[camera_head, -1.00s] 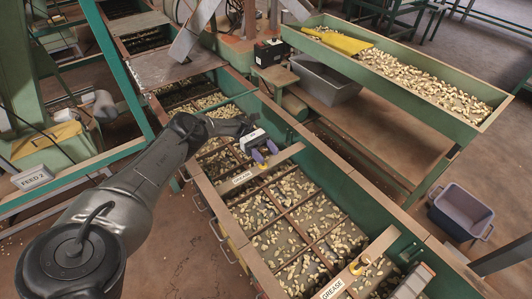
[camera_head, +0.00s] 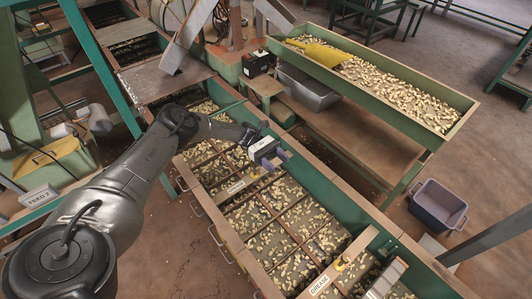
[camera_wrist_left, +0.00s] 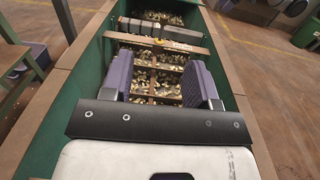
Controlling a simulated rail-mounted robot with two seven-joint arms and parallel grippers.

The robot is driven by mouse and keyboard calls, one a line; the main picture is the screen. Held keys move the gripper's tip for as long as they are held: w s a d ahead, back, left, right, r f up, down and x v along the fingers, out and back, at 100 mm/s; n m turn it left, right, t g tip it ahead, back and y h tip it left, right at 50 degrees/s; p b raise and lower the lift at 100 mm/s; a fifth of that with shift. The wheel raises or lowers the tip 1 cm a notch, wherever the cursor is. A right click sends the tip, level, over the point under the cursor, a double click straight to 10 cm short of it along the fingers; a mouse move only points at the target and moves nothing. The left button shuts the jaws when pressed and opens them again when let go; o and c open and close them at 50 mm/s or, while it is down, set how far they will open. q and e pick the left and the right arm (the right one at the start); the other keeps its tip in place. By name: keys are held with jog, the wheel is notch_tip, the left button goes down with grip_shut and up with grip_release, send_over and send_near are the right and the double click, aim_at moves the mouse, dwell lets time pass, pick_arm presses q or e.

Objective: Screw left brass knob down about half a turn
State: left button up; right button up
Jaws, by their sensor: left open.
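The left brass knob (camera_head: 255,172) stands on the near cross bar with a GREASE label (camera_head: 236,187), partly covered by my left gripper. My left gripper (camera_head: 275,161) is open, its two purple fingers apart, just right of and above the knob in the head view. They appear clear of the knob. In the left wrist view the open fingers (camera_wrist_left: 158,82) have no object visible between them, only nuts and dividers farther off. The left knob cannot be made out there. A second brass knob (camera_head: 342,263) stands on another labelled bar. My right gripper is not in view.
Green hopper walls (camera_head: 325,192) run along both sides of the nut compartments. A long nut trough (camera_head: 452,132) with a yellow scoop (camera_head: 322,50) stands behind. A grey bin (camera_head: 308,88) sits beneath it. A blue-grey crate (camera_head: 438,205) stands on the floor at right.

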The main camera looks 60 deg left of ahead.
pick_arm(q)
jog(key=d+r, duration=0.1)
jog(key=w+d+p, duration=0.1)
jog(key=d, duration=0.1)
jog(key=shift+r, duration=0.4)
